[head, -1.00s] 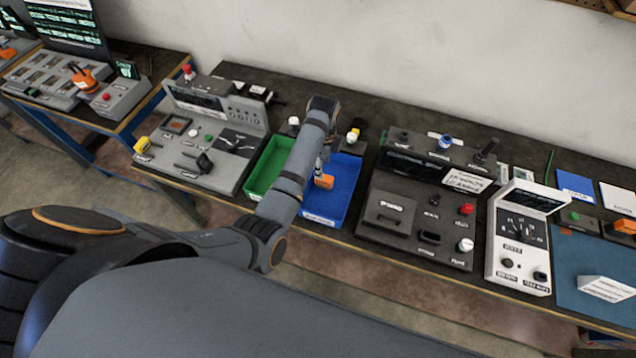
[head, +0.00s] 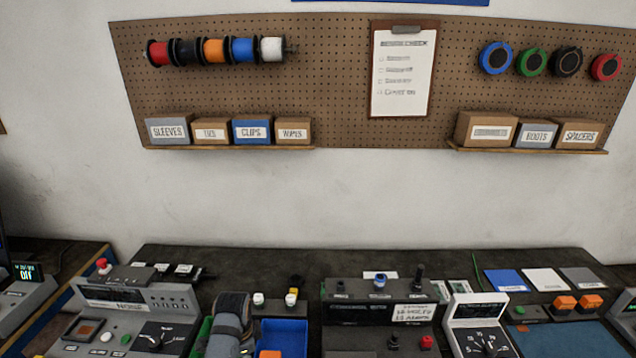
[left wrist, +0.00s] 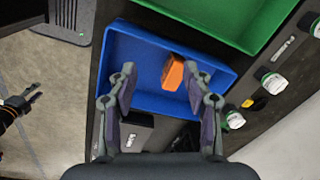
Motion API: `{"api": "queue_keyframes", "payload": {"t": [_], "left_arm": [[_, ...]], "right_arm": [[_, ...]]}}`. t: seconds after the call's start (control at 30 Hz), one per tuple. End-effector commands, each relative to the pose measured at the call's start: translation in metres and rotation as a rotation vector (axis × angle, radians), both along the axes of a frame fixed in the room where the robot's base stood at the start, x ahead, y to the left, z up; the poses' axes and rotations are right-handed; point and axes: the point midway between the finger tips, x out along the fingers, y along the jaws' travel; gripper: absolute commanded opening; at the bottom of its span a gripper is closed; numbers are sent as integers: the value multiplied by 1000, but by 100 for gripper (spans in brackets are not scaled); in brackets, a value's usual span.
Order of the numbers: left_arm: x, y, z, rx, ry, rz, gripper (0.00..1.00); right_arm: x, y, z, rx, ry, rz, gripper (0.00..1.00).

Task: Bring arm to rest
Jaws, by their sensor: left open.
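My left gripper (left wrist: 160,95) shows in the left wrist view with its two fingers spread apart over the blue tray (left wrist: 140,60). An orange block-like item (left wrist: 173,72) lies in that tray, between and beyond the fingertips, and I see no contact with them. In the head view my left arm (head: 231,325) stands at the bottom between the green tray (head: 203,338) and the blue tray (head: 284,332); its gripper is hidden there. The orange item (head: 270,354) shows at the bottom edge. A dark gripper-like hand at the left of the left wrist view may be my right gripper (left wrist: 22,102).
A grey console (head: 140,305) stands left of the trays and a dark control box (head: 375,315) right of them. A white meter (head: 478,325) stands farther right. Small white-capped items (left wrist: 272,83) stand beside the trays. The pegboard (head: 340,60) hangs on the wall behind.

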Motion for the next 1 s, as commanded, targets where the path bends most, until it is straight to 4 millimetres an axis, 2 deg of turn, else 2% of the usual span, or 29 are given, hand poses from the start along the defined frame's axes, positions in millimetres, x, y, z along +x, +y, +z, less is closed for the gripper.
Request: {"api": "queue_keyframes", "payload": {"t": [0.03,0.2,0.4,0.73,0.8,1.0], "left_arm": [[-27,15,-7,5,-26,139,50],[-85,40,1,-15,-127,510,50],[-131,49,20,-61,-204,773,50],[-183,47,60,-160,-280,1063,50],[-177,49,33,-153,-271,1064,50],[-168,54,-28,-141,-253,1070,50]], "right_arm": [[2,-1,0,-1,-4,0,40],[15,-1,1,-1,-23,2,40],[14,0,1,0,-23,1,40],[14,1,1,1,-22,1,40],[15,2,-7,3,-23,0,40],[11,4,-19,6,-17,-1,40]]}}
